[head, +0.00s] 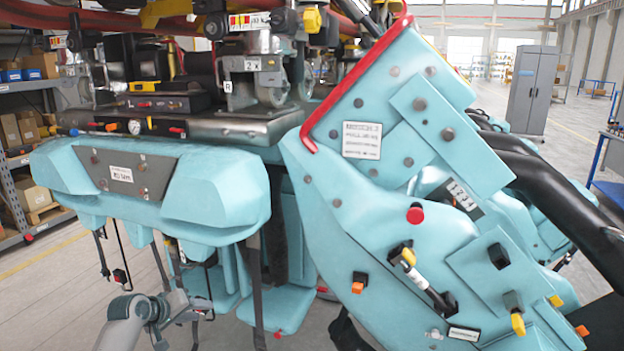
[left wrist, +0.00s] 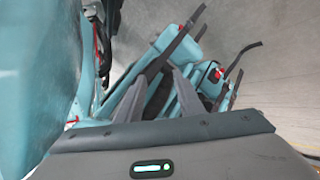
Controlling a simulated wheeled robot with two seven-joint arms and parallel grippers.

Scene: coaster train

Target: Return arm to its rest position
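My left arm comes in low at the left of the head view. Its gripper (head: 190,308) is in front of the hanging seats of the light-blue coaster train (head: 395,240). In the left wrist view the two grey fingers of my left gripper (left wrist: 158,92) stand apart with nothing visible between them. Seats with dark straps (left wrist: 205,75) show beyond the fingertips, and a large blue panel (left wrist: 38,80) fills the left side. My right gripper is not in view.
Dark straps (head: 258,290) hang from the train close to my left gripper. A second blue body panel (head: 150,180) juts out above it. Shelves with boxes (head: 30,130) stand at the left, and a grey cabinet (head: 532,90) at the back right. Open floor shows at lower left.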

